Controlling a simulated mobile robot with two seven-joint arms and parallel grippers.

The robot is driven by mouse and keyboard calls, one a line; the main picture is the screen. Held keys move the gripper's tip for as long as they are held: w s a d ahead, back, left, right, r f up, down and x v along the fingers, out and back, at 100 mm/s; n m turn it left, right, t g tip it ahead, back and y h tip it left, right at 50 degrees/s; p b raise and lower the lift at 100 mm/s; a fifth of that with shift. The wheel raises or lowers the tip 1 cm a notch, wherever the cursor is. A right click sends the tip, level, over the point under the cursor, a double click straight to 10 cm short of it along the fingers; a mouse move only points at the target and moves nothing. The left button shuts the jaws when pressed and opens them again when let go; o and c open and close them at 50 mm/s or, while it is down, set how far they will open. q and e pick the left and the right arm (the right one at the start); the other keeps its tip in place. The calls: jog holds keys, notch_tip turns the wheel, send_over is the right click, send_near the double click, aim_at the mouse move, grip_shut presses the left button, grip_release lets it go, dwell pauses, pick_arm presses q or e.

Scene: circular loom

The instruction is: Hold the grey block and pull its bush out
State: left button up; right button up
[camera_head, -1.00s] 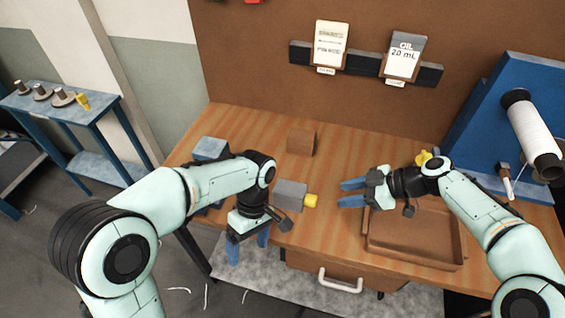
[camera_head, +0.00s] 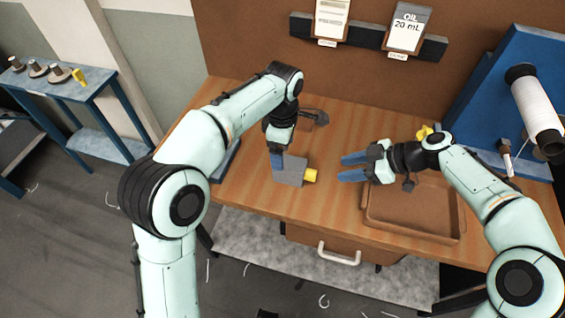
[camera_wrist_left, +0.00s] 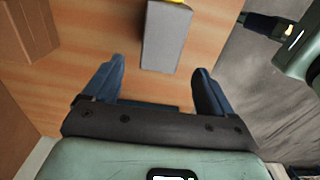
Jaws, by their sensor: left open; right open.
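The grey block (camera_head: 289,171) lies on the wooden table, with the yellow bush (camera_head: 311,175) sticking out of its right end. In the left wrist view the grey block (camera_wrist_left: 165,36) lies ahead of and between my fingers, and the yellow bush is cut off at the top edge. My left gripper (camera_wrist_left: 157,78) is open and empty. In the head view its blue fingers (camera_head: 277,160) point down at the block's left end and overlap it; contact is unclear. My right gripper (camera_head: 353,167) is open and empty, to the right of the bush, fingers pointing left at it.
A brown tray (camera_head: 413,239) lies under and in front of my right arm. A brown block (camera_wrist_left: 33,28) stands left in the wrist view. A blue loom frame (camera_head: 520,90) with a white spool (camera_head: 535,105) stands at the right. A drawer handle (camera_head: 339,255) juts from the table front.

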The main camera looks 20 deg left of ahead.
aim_at(306, 174)
pick_arm(q)
notch_tip(306, 174, down, 9)
jog(key=shift+f, duration=0.15)
dwell(0.4)
jog(key=c, duration=1.4)
